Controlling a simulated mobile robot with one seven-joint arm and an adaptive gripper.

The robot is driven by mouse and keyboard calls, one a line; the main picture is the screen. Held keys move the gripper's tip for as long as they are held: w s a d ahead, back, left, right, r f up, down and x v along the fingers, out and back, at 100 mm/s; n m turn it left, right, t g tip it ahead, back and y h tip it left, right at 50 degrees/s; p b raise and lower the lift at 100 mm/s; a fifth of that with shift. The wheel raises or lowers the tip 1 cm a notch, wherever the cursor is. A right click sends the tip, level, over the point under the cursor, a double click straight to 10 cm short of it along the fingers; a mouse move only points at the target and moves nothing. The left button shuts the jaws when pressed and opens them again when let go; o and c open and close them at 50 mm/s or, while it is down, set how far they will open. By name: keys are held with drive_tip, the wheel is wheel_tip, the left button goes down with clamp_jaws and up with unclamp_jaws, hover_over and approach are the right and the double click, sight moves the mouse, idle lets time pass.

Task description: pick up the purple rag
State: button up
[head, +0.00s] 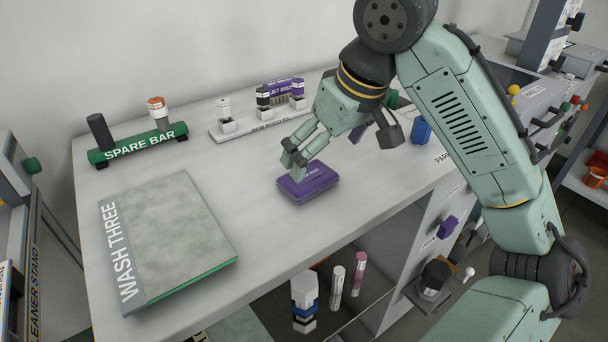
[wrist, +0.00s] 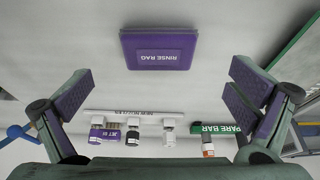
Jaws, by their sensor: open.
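The purple rag (head: 309,184) is a flat, folded-looking block lying on the light grey worktop in the head view. I cannot tell whether a fingertip touches the rag.
A WASH THREE board (head: 180,235) lies to the left. A green SPARE BAR (head: 140,145) and a white nozzle rack (head: 255,125) stand behind. A blue item (head: 421,131) is at the right. The worktop's front edge is close to the rag, with an open shelf below.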

sight(308, 175)
drive_tip(key=shift+x, duration=1.2)
drive_tip(key=shift+w+a+p+x, duration=0.1)
drive_tip(key=shift+w+p+x, duration=0.05)
drive_tip(key=shift+x, duration=0.8)
drive_tip(key=shift+w+a+p+x, duration=0.1)
drive_tip(key=shift+w+p+x, duration=0.1)
drive_tip(key=shift+x, duration=0.75)
drive_tip(key=shift+w+a+p+x, duration=0.1)
drive_tip(key=shift+p+x, duration=0.05)
drive_tip(key=shift+x, duration=0.8)
drive_tip(key=shift+r, duration=0.2)
drive_tip(key=c, duration=1)
drive_tip(key=shift+r, duration=0.1)
wheel_tip(308, 175, up, 3)
drive_tip(key=shift+r+b, duration=0.2)
drive_tip(key=shift+b, duration=0.15)
drive_tip(key=s+d+b, duration=0.1)
drive_tip(key=s, duration=0.4)
drive_tip(key=s+d+r, duration=0.1)
drive_tip(key=s, duration=0.4)
drive_tip(key=s+d+b, duration=0.1)
drive_tip(key=s, duration=0.4)
drive_tip(key=shift+s+d+r+b, duration=0.2)
drive_tip(key=shift+s+d+b, duration=0.1)
drive_tip(key=shift+s+d, duration=0.05)
